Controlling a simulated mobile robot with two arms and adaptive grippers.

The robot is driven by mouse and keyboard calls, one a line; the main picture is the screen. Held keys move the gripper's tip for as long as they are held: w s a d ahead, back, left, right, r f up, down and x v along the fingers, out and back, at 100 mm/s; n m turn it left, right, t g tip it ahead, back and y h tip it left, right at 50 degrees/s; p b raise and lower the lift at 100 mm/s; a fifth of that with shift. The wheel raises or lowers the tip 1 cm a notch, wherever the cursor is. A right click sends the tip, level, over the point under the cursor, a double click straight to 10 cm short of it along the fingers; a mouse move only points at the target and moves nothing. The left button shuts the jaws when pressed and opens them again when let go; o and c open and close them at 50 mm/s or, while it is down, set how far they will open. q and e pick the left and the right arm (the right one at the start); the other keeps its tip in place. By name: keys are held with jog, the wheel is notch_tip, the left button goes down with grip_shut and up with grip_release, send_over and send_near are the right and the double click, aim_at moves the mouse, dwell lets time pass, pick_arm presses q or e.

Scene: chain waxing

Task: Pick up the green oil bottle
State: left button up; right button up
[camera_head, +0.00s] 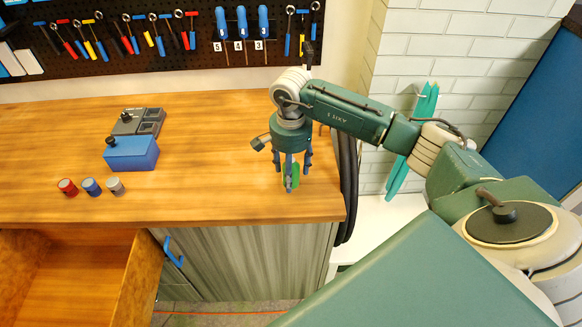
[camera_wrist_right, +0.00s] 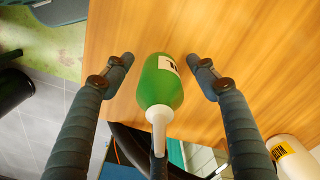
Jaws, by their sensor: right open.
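The green oil bottle (camera_wrist_right: 160,82) has a white nozzle and a white label with dark print, and it is at the wooden bench near the edge. In the head view only parts of the green bottle (camera_head: 292,172) show behind my fingers near the bench's right front corner. My right gripper (camera_wrist_right: 162,65) is open, with one finger on each side of the bottle and a visible gap on both sides. In the head view my right gripper (camera_head: 292,172) points down over the bottle. My left gripper is not in view.
A blue box (camera_head: 131,155) and a grey device (camera_head: 138,121) stand left on the bench. Red (camera_head: 68,187), blue (camera_head: 91,186) and grey (camera_head: 115,185) small cylinders are in front of them. An open drawer (camera_head: 75,275) is below. Tools hang on the pegboard (camera_head: 120,60).

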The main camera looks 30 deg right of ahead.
jog(key=shift+s, duration=0.1)
jog(key=c, duration=1.3)
